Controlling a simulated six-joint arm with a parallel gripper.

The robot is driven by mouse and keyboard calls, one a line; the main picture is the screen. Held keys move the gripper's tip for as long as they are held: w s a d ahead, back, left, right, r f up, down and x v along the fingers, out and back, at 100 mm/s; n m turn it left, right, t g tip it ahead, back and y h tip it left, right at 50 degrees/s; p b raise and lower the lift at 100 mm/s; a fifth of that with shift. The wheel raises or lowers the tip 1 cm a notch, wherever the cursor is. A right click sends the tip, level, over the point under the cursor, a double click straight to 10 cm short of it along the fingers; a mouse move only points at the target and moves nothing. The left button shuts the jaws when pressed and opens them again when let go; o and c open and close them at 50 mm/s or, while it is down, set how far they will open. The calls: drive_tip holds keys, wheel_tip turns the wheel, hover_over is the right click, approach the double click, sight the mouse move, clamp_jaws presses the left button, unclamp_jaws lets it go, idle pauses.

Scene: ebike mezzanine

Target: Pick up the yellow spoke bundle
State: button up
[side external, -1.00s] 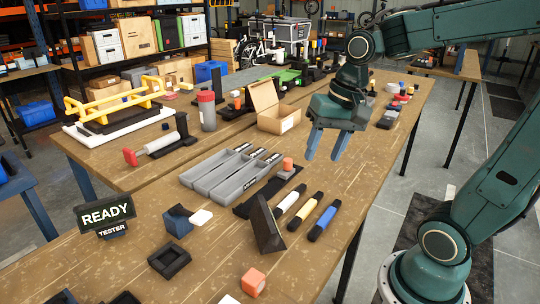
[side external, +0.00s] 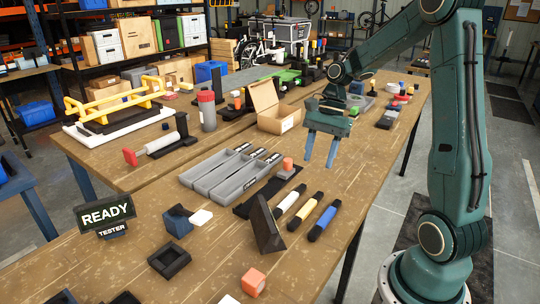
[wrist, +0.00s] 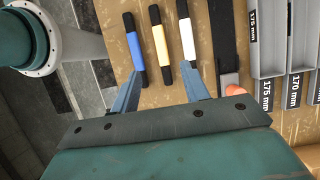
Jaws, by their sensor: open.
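The yellow spoke bundle (side external: 310,207) lies on the wooden table, with black ends. It is the middle of three bundles, between a white bundle (side external: 290,202) and a blue bundle (side external: 325,219). My gripper (side external: 319,163) is open and empty, above the table and beyond the bundles in the side view. In the wrist view, the yellow bundle (wrist: 161,45) shows between the fingertips of my gripper (wrist: 160,70), still ahead of them. The blue bundle (wrist: 136,50) shows by the left finger and the white bundle (wrist: 186,40) by the right finger.
Grey length-marked trays (side external: 228,176) lie left of the bundles. A dark tilted plate (side external: 265,225) stands close to the white bundle. An orange block (side external: 253,282) and an open cardboard box (side external: 275,112) are also on the table. The table's right edge runs close to the blue bundle.

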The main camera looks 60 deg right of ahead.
hover_over(305, 209)
drive_tip(key=d, duration=0.2)
drive_tip(key=shift+d+f, duration=0.2)
drive_tip(key=shift+f, duration=3.75)
drive_tip(key=shift+f, duration=0.15)
drive_tip(key=shift+x, duration=2.45)
drive_tip(key=shift+d, duration=0.1)
drive_tip(key=shift+c, duration=0.4)
clamp_jaws()
